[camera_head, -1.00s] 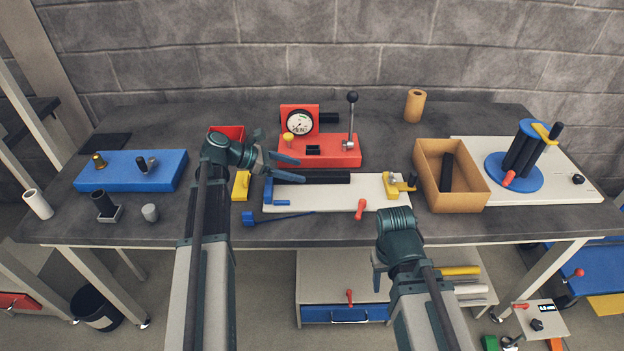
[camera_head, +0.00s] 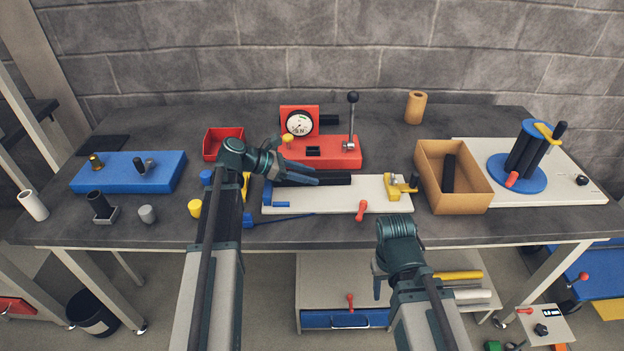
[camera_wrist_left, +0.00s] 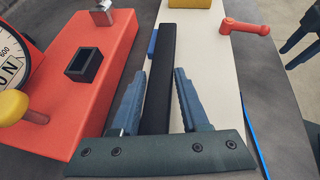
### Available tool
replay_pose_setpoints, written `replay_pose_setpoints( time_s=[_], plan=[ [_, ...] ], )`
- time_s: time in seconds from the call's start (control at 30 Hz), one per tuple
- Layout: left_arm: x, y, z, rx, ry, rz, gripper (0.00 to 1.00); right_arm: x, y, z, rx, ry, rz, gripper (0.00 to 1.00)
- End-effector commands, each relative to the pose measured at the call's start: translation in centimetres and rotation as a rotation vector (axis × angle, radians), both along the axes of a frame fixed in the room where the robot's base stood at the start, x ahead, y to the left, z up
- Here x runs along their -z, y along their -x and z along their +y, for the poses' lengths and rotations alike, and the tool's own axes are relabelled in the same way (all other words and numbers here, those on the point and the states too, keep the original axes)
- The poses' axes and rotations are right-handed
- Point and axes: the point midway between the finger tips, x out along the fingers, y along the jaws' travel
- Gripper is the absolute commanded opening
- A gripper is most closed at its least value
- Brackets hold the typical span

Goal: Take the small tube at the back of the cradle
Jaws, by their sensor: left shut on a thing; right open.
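A black tube (camera_head: 340,179) lies lengthwise along the back of the white cradle (camera_head: 340,198), which has a blue stop at its left end and a yellow clamp (camera_head: 400,186) at its right end. My left gripper (camera_head: 312,177) is at the tube's left part. In the left wrist view the tube (camera_wrist_left: 160,75) runs between the two fingers (camera_wrist_left: 160,85), and they are shut on it. The gripper hides part of the tube in the head view. My right gripper (camera_head: 377,283) is open and empty in front of the table edge.
A red gauge press (camera_head: 335,155) with an upright lever (camera_head: 351,120) stands just behind the cradle. A cardboard box (camera_head: 470,196) stands to its right. A red handle (camera_head: 361,210) sticks out at its front. A red bin (camera_head: 213,150) and blue block (camera_head: 125,178) are left.

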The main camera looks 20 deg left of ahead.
Motion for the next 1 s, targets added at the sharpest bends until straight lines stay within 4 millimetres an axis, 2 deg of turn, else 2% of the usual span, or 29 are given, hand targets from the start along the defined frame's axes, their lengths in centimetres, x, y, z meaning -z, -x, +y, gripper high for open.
replay_pose_setpoints(
  time_s=[0.57,0.77,1.0],
  plan=[
    [-0.4,-0.2,0.2,-0.008,0.000,-0.002,0.00,-0.4,0.0,0.0,0.000,0.000,0.000,0.50],
    [-2.0,-0.3,0.2,-0.009,0.001,-0.002,0.00,-1.9,0.0,0.0,0.000,0.000,0.000,0.50],
    [-5.4,-0.2,0.1,-0.006,0.001,-0.002,0.00,-5.4,0.0,0.0,0.000,0.000,0.000,0.50]
  ],
)
